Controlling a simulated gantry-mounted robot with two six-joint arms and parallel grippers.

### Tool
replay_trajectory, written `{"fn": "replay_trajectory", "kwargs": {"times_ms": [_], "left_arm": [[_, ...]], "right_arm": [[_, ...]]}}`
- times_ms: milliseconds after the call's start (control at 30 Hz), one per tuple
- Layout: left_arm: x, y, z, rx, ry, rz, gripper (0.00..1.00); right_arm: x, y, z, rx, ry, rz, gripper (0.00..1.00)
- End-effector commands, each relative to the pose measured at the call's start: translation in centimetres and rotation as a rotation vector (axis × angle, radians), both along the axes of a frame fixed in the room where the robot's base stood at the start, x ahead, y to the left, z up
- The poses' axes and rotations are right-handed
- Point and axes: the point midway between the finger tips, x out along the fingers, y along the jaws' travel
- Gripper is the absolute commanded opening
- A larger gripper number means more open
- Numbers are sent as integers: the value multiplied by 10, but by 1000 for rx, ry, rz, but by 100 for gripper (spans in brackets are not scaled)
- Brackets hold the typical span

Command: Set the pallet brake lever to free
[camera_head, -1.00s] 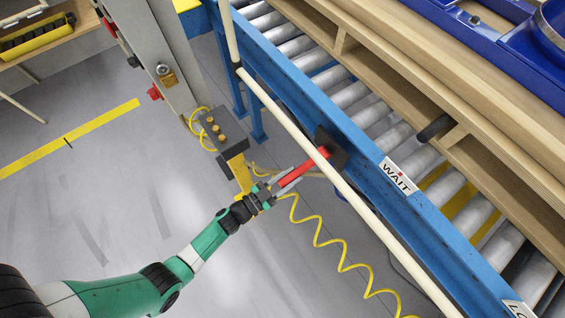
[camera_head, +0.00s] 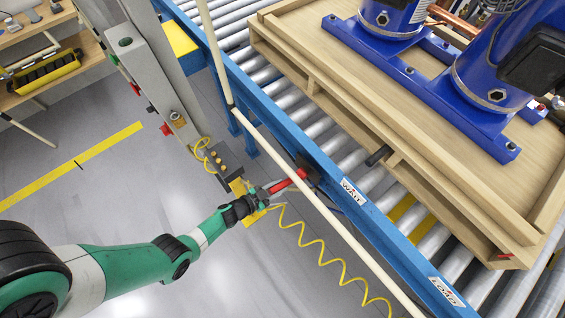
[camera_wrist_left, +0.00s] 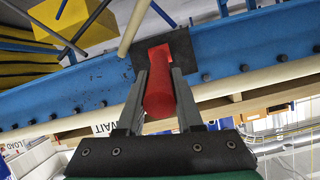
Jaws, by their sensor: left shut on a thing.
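The red lever (camera_head: 288,183) sticks out from a dark plate (camera_head: 309,166) on the side of the blue conveyor rail, left of the WAIT label. My left gripper (camera_head: 276,188) is shut on the red lever. In the left wrist view, the lever (camera_wrist_left: 159,95) lies lengthwise between the two grey fingers (camera_wrist_left: 160,82), its root at the dark plate (camera_wrist_left: 190,52). No marking for the lever's positions is readable. My right gripper is not in view.
A cream rail (camera_head: 322,210) runs along the conveyor close to the lever. A yellow coiled hose (camera_head: 318,252) hangs below my gripper, and a grey box with yellow knobs (camera_head: 228,165) stands left of it. A wooden pallet (camera_head: 400,140) carrying blue compressors (camera_head: 492,75) rests on the rollers.

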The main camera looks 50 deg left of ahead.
Motion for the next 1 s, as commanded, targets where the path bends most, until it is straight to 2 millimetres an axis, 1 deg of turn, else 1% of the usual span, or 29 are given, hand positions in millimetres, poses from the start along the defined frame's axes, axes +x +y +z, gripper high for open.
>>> {"fn": "replay_trajectory", "kwargs": {"times_ms": [333,367,400,500,767,833,933,1000], "left_arm": [[1,0,2,1,-5,-3,0],[1,0,2,1,-5,-3,40],[1,0,2,1,-4,-2,47],[1,0,2,0,-4,-2,64],[0,0,1,0,-2,-2,64],[-2,0,3,0,-1,0,64],[-13,0,11,-1,0,1,64],[-25,0,18,0,2,2,64]], "right_arm": [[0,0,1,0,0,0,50],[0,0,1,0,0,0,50],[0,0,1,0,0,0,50],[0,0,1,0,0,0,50],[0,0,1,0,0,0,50],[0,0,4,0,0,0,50],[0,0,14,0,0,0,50],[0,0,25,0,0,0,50]]}}
